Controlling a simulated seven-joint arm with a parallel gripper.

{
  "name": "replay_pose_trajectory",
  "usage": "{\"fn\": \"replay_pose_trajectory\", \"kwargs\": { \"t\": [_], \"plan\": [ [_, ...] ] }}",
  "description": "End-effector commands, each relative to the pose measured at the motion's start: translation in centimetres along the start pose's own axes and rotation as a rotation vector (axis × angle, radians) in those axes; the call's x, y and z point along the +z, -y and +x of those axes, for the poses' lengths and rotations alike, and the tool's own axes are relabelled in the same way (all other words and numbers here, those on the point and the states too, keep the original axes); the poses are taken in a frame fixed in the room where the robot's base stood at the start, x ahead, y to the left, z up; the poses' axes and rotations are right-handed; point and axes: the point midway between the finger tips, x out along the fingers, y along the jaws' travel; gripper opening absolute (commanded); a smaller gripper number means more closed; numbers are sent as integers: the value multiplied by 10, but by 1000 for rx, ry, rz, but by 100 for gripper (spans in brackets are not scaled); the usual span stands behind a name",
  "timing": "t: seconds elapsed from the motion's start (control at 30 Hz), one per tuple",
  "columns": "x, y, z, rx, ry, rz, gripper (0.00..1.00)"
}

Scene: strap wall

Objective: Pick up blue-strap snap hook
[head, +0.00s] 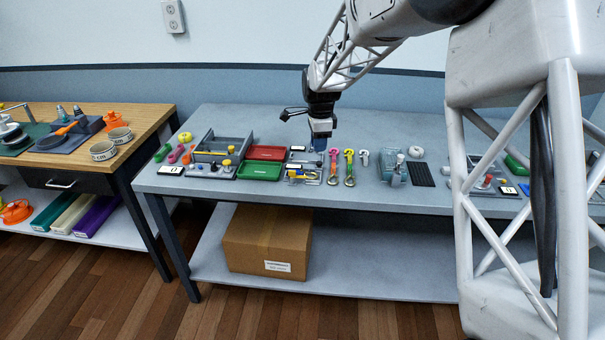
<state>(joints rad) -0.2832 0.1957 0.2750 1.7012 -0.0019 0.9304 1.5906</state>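My gripper (319,146) points down over the grey bench (225,120), near its middle. Its fingertips are small and dark here, so I cannot tell whether they are open or shut. A small bluish patch shows at the fingertips; I cannot tell whether it is a blue strap or part of the gripper. Just right of the gripper, a pink strap hook (333,161) and a green strap hook (350,160) lie side by side, with metal ends toward the front edge. I cannot clearly make out the blue-strap snap hook; the gripper may hide it.
Red (266,152) and green (260,171) trays lie left of the gripper, beside a grey organizer (222,146). A small rack (301,174) with yellow parts lies in front. A blue-grey device (393,170) and a black ribbed pad (420,174) are right. The bench's back strip is mostly clear.

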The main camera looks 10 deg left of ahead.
Motion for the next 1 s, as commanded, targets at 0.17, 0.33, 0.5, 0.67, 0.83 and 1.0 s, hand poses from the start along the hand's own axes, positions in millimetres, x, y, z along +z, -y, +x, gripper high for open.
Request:
{"fn": "replay_pose_trajectory", "kwargs": {
  "t": [0.17,0.33,0.5,0.67,0.83,1.0],
  "plan": [
    [23,38,37,18,0,104,30],
    [42,65,67,31,-2,194,30],
    [53,80,84,37,-4,249,30],
    [56,84,90,39,-4,265,30],
    [56,84,90,39,-4,266,30],
    [56,83,92,40,-5,265,30]
  ]
}}
